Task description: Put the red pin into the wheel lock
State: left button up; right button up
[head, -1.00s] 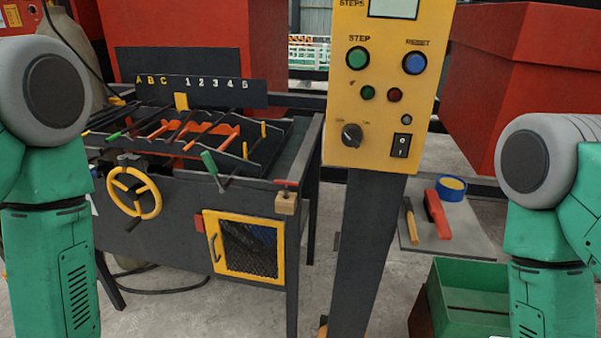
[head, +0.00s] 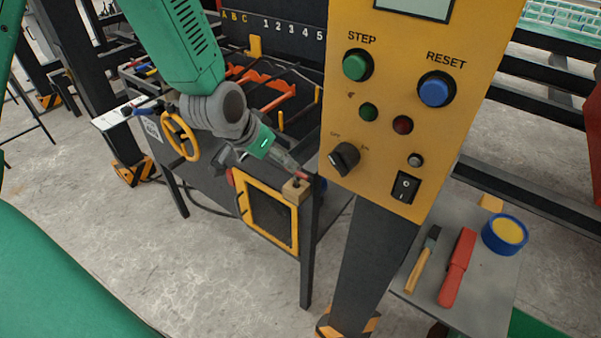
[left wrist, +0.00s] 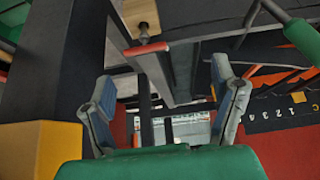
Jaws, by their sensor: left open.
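The red pin (head: 301,175) stands in a small wooden block (head: 295,191) at the front right corner of the dark table. My left gripper (head: 291,168) is open right beside the pin. In the left wrist view the pin's red handle (left wrist: 146,48) and the block (left wrist: 139,12) show above the gap between my open left fingers (left wrist: 165,98); nothing is gripped. The yellow handwheel (head: 181,137) is on the table's front, left of my left wrist. The wheel lock cannot be made out. My right gripper is not in view.
The yellow control panel (head: 390,130) on its dark post stands close right of the pin. A yellow-framed mesh door (head: 268,215) is below the block. A grey shelf (head: 415,297) at right holds a hammer, a red tool and a blue tape roll.

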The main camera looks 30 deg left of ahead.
aim_at(298, 174)
pick_arm(q)
jog(key=w+d+f, duration=0.1)
jog(key=f, duration=0.1)
jog(key=w+d+f, duration=0.2)
jog(key=shift+d, duration=0.2)
jog(key=shift+w+d+f, duration=0.2)
jog(key=shift+d+f, duration=0.05)
jog(key=shift+f, duration=0.2)
jog(key=shift+w+d+f, duration=0.15)
jog(key=shift+d+f, duration=0.05)
jog(key=shift+f, duration=0.25)
jog(key=a+f, duration=0.1)
jog(key=w+a+f, duration=0.1)
jog(key=f, duration=0.1)
jog(key=shift+w+a, duration=0.3)
jog(key=shift+a, duration=0.2)
jog(key=shift+s+d+r, duration=0.1)
jog(key=shift+d, duration=0.15)
jog(key=c, duration=0.3)
jog(key=shift+d+r, duration=0.2)
jog(key=shift+d, duration=0.6)
jog(key=c, duration=1)
jog(key=shift+d, duration=0.25)
jog(key=shift+a, duration=0.1)
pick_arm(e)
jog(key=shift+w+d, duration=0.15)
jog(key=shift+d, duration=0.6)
